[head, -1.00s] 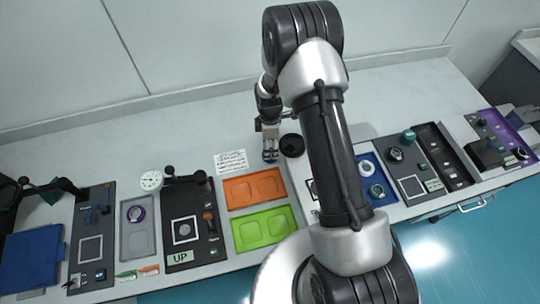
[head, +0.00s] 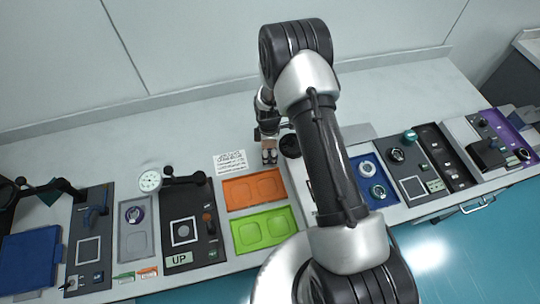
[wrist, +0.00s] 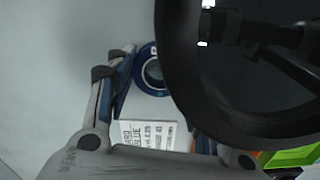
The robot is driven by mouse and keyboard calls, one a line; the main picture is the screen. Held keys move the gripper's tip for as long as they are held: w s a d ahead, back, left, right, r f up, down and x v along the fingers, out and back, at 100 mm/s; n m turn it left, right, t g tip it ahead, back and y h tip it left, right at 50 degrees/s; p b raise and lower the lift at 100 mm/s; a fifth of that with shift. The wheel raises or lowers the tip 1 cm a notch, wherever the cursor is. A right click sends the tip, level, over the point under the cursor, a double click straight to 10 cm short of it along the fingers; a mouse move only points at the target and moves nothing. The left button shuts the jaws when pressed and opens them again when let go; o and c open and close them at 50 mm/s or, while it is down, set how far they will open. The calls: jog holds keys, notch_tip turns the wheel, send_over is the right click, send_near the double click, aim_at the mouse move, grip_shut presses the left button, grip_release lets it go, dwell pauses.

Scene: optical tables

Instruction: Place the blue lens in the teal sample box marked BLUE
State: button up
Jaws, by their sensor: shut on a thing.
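My gripper (head: 269,158) hangs over the pale bench behind the orange tray. In the wrist view my gripper (wrist: 152,90) is shut on the blue lens (wrist: 139,68), a blue ring with a pale centre. A dark curved part hides the lens's right side and much of the other finger. I cannot make out the lens in the head view. I cannot pick out a teal sample box marked BLUE in either view.
A printed white card (head: 230,162) lies left of my gripper. The orange tray (head: 228,194) and green tray (head: 238,238) are in front. A black round object (head: 290,145) stands close on the right. A blue tray (head: 357,163) holds ring-shaped parts. The bench behind is clear.

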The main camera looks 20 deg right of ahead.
jog(key=shift+c, duration=1.3)
jog(key=shift+r, duration=0.15)
notch_tip(320, 180, up, 20)
jog(key=p, duration=0.3)
